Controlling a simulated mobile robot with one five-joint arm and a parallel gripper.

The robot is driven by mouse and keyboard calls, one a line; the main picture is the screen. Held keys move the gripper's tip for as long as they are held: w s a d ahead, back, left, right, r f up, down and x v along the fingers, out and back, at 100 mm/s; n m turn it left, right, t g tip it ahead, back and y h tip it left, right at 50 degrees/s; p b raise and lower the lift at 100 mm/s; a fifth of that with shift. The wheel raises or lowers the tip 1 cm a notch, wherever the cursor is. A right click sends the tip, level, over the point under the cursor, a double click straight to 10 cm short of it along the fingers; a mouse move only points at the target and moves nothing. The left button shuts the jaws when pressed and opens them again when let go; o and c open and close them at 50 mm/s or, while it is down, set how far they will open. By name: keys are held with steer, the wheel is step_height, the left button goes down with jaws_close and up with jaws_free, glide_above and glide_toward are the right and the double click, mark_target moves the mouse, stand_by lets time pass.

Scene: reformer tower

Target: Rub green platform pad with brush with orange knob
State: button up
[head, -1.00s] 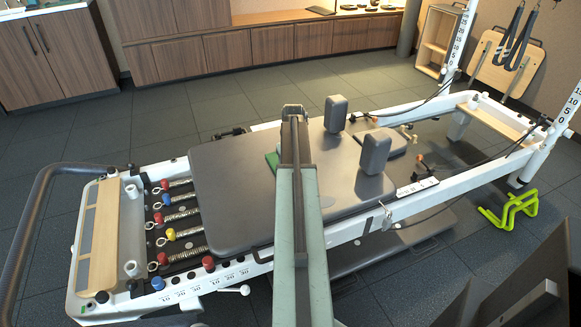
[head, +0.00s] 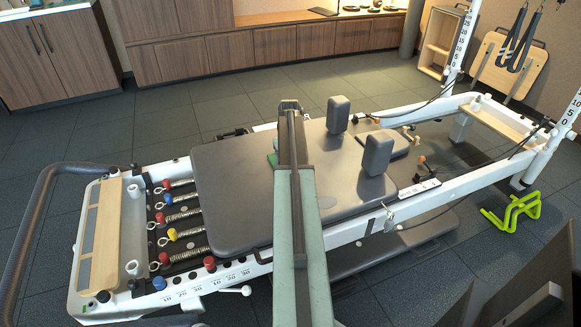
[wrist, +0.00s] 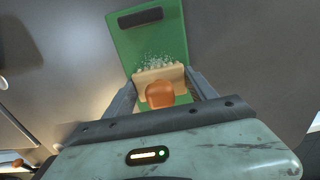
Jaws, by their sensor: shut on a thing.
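The green platform pad (wrist: 122,45) lies on the grey carriage platform in the wrist view, with a dark rectangle near its far end. Only a sliver of the pad (head: 272,159) shows in the head view, left of my arm. The brush has a pale wooden body (wrist: 148,76) and an orange knob (wrist: 160,95). My gripper (wrist: 162,90) is shut on the brush, one finger on each side, over the pad. Pale specks or bristles show at the brush's far edge. I cannot tell whether the brush touches the pad. My arm hides the gripper and brush in the head view.
The grey carriage platform (head: 232,200) has two upright shoulder blocks (head: 378,152) to the right of my arm. Coloured springs (head: 180,215) lie at the left of the white frame (head: 225,275). A yellow-green stand (head: 512,212) is on the floor at right.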

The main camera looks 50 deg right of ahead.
steer(key=shift+w+d+f, duration=0.1)
steer(key=shift+w+d, duration=0.4)
steer(key=shift+w, duration=0.3)
steer(key=shift+w+d, duration=0.5)
steer(key=shift+w, duration=0.25)
steer(key=shift+s+a+f, duration=0.1)
steer(key=shift+s+a, duration=0.35)
steer(key=shift+s, duration=0.25)
steer(key=shift+s+a, duration=0.45)
steer(key=shift+s, duration=0.2)
steer(key=shift+c, duration=0.5)
steer(key=shift+s+a, duration=0.15)
steer(key=shift+s, duration=0.15)
steer(key=shift+c, duration=0.8)
steer(key=shift+s+a, duration=0.55)
steer(key=shift+s, duration=0.3)
steer(key=shift+s+a, duration=0.5)
steer(key=shift+s, duration=0.3)
step_height(320, 180, up, 6)
steer(key=p, duration=0.6)
